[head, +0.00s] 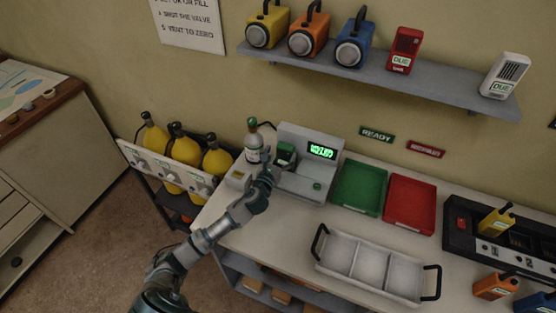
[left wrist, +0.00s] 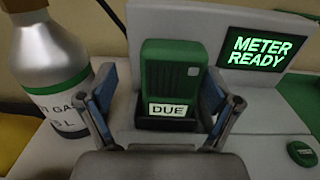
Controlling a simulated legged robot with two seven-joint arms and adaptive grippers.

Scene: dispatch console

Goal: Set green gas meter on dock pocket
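The green gas meter (head: 287,152) stands upright at the grey dock (head: 305,188) on the counter. In the left wrist view the green gas meter (left wrist: 174,73) carries a white DUE label, and its base sits in the dark dock pocket (left wrist: 165,123). The dock screen (left wrist: 262,52) reads METER READY. My left gripper (head: 268,168) is just in front of the dock. In the left wrist view its two fingers (left wrist: 160,90) are spread, one on each side of the meter, with gaps visible. My right gripper is not in view.
A silver gas bottle (head: 253,146) stands close left of the dock. A green tray (head: 359,187) and a red tray (head: 410,204) lie to its right. A white divided carrier (head: 369,267) with black handles is in front. A shelf (head: 380,77) holds lamps and devices above.

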